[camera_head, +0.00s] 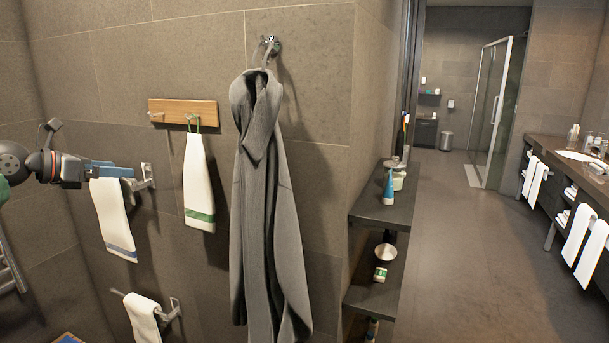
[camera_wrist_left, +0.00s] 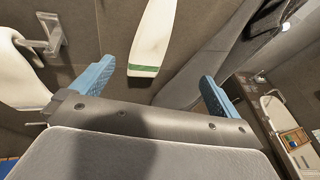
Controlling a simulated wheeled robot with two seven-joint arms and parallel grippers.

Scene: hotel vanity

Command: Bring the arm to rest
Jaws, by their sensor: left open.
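My left gripper (camera_head: 112,170) comes in from the left in the head view, in front of the tiled wall. Its blue fingers also show in the left wrist view (camera_wrist_left: 152,88), spread wide with nothing between them. In the head view it overlaps the top of a white towel with a blue stripe (camera_head: 115,222) on a wall bar; I cannot tell whether they touch. A white towel with a green stripe (camera_head: 199,185) hangs to its right, and it shows beyond the fingers in the left wrist view (camera_wrist_left: 150,45). My right gripper is not in view.
A wooden hook board (camera_head: 183,112) holds the green-striped towel. A grey robe (camera_head: 262,200) hangs from a hook further right. A dark shelf unit (camera_head: 385,212) with toiletries stands beyond the corner. A lower bar holds another towel (camera_head: 143,318). Open floor (camera_head: 465,245) lies at right.

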